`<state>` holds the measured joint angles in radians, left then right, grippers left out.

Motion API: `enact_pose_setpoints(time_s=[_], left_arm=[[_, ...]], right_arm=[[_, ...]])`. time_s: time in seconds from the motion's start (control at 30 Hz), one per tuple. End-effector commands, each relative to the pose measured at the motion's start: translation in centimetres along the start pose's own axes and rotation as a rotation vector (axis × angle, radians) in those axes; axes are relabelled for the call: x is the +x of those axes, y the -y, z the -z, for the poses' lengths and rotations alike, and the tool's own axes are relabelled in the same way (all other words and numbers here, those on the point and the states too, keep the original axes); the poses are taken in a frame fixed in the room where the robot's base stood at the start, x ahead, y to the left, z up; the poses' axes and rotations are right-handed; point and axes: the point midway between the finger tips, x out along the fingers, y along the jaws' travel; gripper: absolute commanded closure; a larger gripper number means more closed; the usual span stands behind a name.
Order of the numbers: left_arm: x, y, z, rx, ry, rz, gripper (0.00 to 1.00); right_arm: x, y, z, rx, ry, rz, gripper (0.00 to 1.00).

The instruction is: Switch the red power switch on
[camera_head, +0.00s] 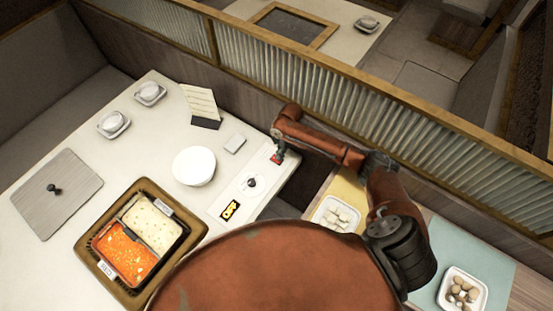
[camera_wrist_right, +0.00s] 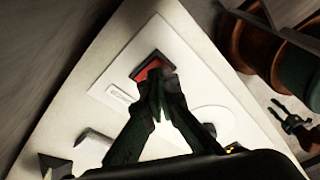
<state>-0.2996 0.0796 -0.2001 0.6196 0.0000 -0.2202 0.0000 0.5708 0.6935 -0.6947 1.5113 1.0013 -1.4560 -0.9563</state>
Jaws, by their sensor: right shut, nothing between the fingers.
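The red power switch (camera_head: 275,158) sits on a pale control plate at the right end of the white table. In the right wrist view the red switch (camera_wrist_right: 151,68) shows in a dark frame on the white plate. My right gripper (camera_wrist_right: 160,76) is shut and empty, its fingertips over the lower right part of the switch. Whether they touch it I cannot tell. In the head view my right gripper (camera_head: 279,151) points down at the switch. A black and yellow display (camera_head: 230,210) reads OFF. My left gripper is not in view.
A round knob (camera_head: 250,182) lies between switch and display. A white bowl (camera_head: 194,166), a card holder (camera_head: 202,107) and a framed two-part pot (camera_head: 101,245) stand on the table (camera_head: 150,92). A ribbed partition (camera_head: 330,100) runs behind my right arm.

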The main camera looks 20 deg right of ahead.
Motion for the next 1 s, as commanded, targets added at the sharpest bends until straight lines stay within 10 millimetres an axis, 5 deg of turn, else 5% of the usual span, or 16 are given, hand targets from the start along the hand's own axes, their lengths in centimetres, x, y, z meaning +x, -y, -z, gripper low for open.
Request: enact_pose_setpoints(time_s=[1.0], left_arm=[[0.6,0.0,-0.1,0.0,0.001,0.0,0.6]], right_arm=[[1.4,0.0,-0.2,0.0,-0.001,0.0,1.0]])
